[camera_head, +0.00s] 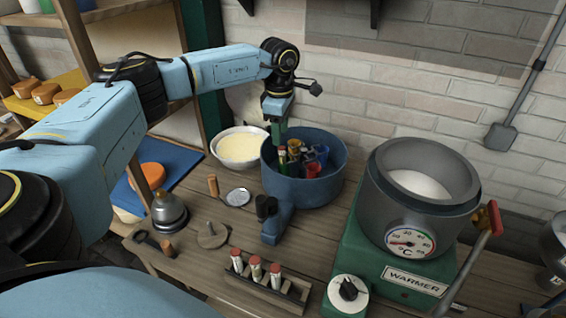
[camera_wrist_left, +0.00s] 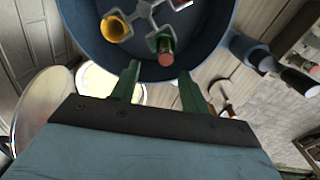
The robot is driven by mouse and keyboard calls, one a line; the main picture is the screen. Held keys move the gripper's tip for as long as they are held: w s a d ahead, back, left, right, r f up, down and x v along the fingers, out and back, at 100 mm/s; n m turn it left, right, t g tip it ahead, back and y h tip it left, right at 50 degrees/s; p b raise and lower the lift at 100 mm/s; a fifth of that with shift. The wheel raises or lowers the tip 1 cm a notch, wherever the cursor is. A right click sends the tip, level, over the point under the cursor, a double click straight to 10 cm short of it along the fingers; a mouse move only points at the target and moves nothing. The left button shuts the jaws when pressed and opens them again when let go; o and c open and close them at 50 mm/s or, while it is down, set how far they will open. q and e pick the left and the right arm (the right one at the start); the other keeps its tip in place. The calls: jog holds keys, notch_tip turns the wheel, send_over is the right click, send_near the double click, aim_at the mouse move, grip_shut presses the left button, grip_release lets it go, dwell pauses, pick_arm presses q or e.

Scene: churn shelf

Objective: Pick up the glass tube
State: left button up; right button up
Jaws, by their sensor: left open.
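A blue round tub (camera_head: 335,185) stands on the wooden bench and holds several small tubes and cups in a grey holder. One glass tube, green with a pinkish-red top (camera_head: 294,146), stands at the near-left side of the holder; it also shows in the left wrist view (camera_wrist_left: 165,50). My left gripper (camera_head: 280,145) points down over the tub's left part. In the left wrist view the open green fingers (camera_wrist_left: 160,75) have the tube just beyond and between their tips, apparently not touching it. My right gripper is not in view.
A dark rack (camera_head: 262,290) with three red-topped tubes stands at the front. A bowl of pale yellow contents (camera_head: 238,147) is left of the tub; a grey warmer pot (camera_head: 420,195) is at right. The tub's blue handle (camera_head: 275,222) juts forward.

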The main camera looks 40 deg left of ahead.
aim_at(282, 148)
pick_arm(q)
jog(key=shift+f, duration=0.75)
jog(key=f, duration=0.2)
jog(key=d+f, duration=0.1)
jog(key=f, duration=0.1)
jog(key=shift+s+f, duration=0.15)
jog(key=shift+a+f, duration=0.1)
jog(key=shift+f, duration=0.4)
grip_shut()
notch_tip(282, 148, up, 10)
jog(key=shift+r, duration=0.1)
